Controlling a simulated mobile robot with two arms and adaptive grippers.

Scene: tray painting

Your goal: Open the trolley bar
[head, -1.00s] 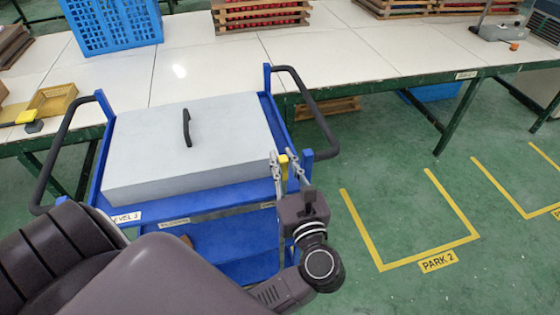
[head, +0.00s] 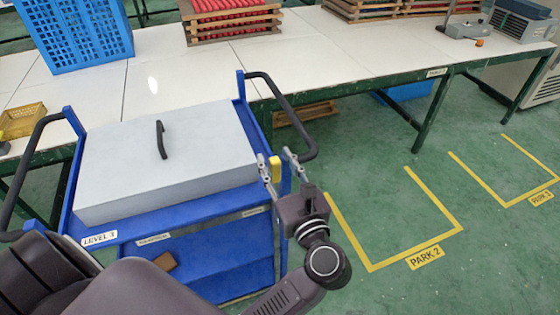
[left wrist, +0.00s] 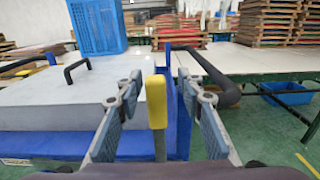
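The blue trolley (head: 155,222) stands against the white table with a large grey lidded box (head: 190,150) on its top level. A short upright bar with a yellow grip (head: 275,168) is at the trolley's near right corner. My left gripper (head: 276,158) is open at that corner. In the left wrist view the yellow grip (left wrist: 156,101) stands upright between the two spread fingers (left wrist: 157,88), with a visible gap on each side. The grip's lower post is partly hidden in the head view. My right gripper is not in view.
Black curved handles (head: 290,110) rise at both trolley ends. The white table (head: 330,62) behind carries a blue crate (head: 75,35) and wooden racks. Green floor with yellow PARK 2 markings (head: 425,258) is clear at right.

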